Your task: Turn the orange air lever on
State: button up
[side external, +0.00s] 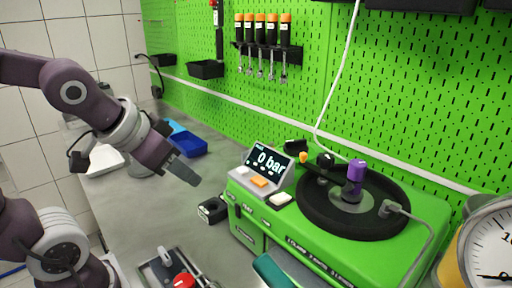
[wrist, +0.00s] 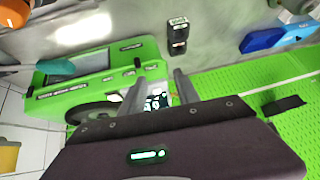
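The green pump bench (side external: 310,240) stands at the right, with a display (side external: 268,161) reading 0 bar. A small orange knob (side external: 303,157) stands upright behind the display, beside the round black top; it looks like the air lever, but its shaft is hardly visible. A flat orange button (side external: 259,181) sits below the display. My gripper (side external: 188,175) hangs to the left of the bench, above the grey worktop and apart from the knob. In the wrist view my gripper (wrist: 159,72) shows two fingers spread with nothing held. I cannot make out the knob there.
A purple part (side external: 356,171) rises from the black round top (side external: 335,218). A black block (side external: 212,209) lies left of the bench, and a blue bin (side external: 188,145) stands behind my gripper. A gauge (side external: 487,245) is at the right edge.

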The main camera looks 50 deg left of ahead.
jog(key=w+a+f+t, duration=0.2)
jog(key=w, duration=0.5)
jog(key=w+a+f+t+h, duration=0.1)
jog(key=w+a+f+t, duration=0.1)
jog(key=w, duration=0.6)
jog(key=w+a+f+t, duration=0.2)
jog(key=w+a+f, duration=0.1)
jog(key=w, duration=0.5)
jog(key=shift+a+m+h, duration=0.4)
jog(key=shift+a, duration=0.2)
grip_shut()
